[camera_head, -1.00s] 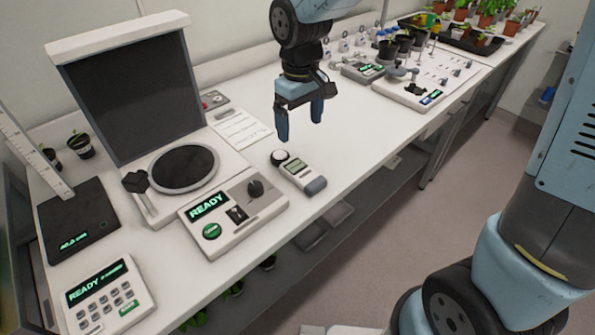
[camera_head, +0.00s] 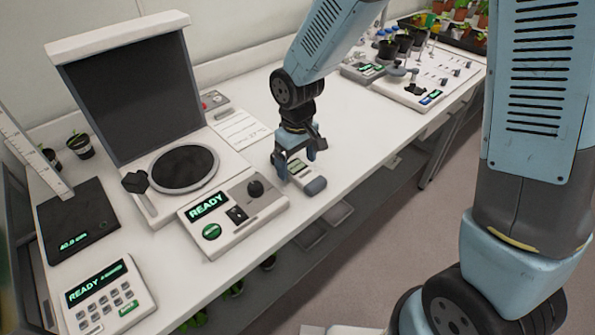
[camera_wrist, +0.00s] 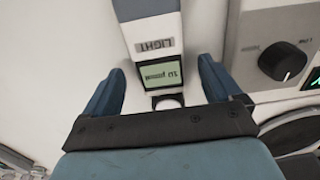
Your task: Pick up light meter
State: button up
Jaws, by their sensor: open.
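The light meter (camera_head: 313,185) is a small pale handheld device with a grey end, lying on the white bench to the right of the READY console. In the wrist view the light meter (camera_wrist: 153,40) shows a "LIGHT" label and a green display, with its round sensor partly hidden behind my gripper's body. My gripper (camera_head: 297,167) is down over the meter and hides its sensor end in the head view. In the wrist view my gripper (camera_wrist: 160,85) is open, with one blue finger on each side of the meter and gaps between them.
The READY console (camera_head: 233,213) with a black knob stands close left of the meter. Behind it is a dark-panelled unit with a round black plate (camera_head: 184,168). A paper sheet (camera_head: 240,130) lies behind my gripper. The bench's front edge is close to the meter.

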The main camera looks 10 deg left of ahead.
jog(key=shift+f, duration=0.65)
jog(key=c, duration=1.2)
jog(key=shift+c, duration=0.4)
jog(key=shift+r, duration=0.15)
